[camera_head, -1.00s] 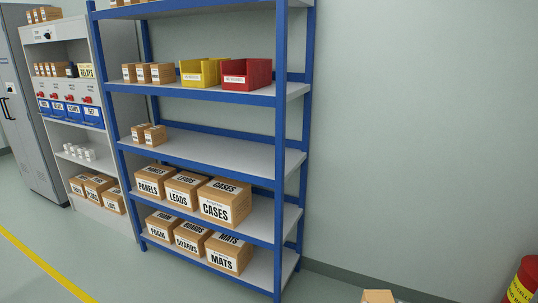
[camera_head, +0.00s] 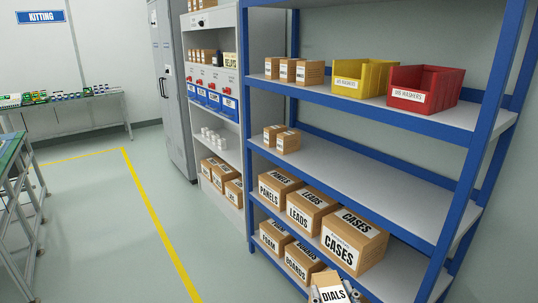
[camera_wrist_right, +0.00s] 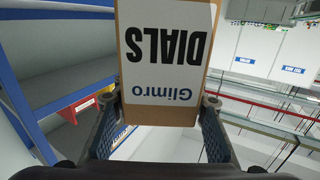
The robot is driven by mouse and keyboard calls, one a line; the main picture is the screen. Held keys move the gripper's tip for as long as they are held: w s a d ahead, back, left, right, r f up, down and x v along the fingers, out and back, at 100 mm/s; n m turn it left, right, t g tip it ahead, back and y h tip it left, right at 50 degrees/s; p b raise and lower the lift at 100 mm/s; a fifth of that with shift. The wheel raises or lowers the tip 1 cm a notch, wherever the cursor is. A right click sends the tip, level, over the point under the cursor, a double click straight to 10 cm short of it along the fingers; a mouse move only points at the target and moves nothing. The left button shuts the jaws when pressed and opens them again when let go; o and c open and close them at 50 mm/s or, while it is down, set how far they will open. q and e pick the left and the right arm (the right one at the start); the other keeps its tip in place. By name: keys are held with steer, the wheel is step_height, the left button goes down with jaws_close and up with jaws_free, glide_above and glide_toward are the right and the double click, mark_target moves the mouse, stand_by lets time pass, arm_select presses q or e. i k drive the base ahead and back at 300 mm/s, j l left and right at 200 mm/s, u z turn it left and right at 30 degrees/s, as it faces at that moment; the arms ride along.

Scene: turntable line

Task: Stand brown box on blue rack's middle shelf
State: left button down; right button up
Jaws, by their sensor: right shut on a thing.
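The brown box (camera_head: 328,286) with a white DIALS label is at the bottom edge of the head view. My right gripper (camera_head: 334,296) is shut on it, with a finger on either side. The box also fills the upper middle of the right wrist view (camera_wrist_right: 165,100), between the two fingers (camera_wrist_right: 160,108). The blue rack (camera_head: 466,160) stands in front of me. Its middle shelf (camera_head: 370,185) holds two small brown boxes (camera_head: 282,139) at the left end; the rest is bare. The held box is in front of the lower shelves. My left gripper is not in view.
The shelf above holds small boxes, a yellow bin (camera_head: 364,78) and a red bin (camera_head: 425,88). Lower shelves hold larger boxes, including CASES (camera_head: 354,240). A white shelf unit (camera_head: 229,175) stands left of the rack. Floor (camera_head: 90,230) at left is clear.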

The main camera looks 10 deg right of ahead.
mark_target(337, 173)
steer(key=i+j+u, duration=0.15)
steer(key=i, duration=0.6)
steer(key=i+j+u, duration=0.15)
steer(key=i, duration=0.6)
steer(key=i+z, duration=0.4)
steer(key=i+j+z, duration=0.1)
steer(key=z, duration=0.35)
steer(key=i+j+z, duration=0.2)
steer(key=z, duration=0.2)
steer(key=i+j+z, duration=0.3)
steer(key=z, duration=0.15)
steer(key=i+j+z, duration=0.5)
steer(key=j, duration=0.2)
steer(key=i+j+z, duration=0.1)
steer(key=j+z, duration=0.15)
steer(key=j, duration=0.15)
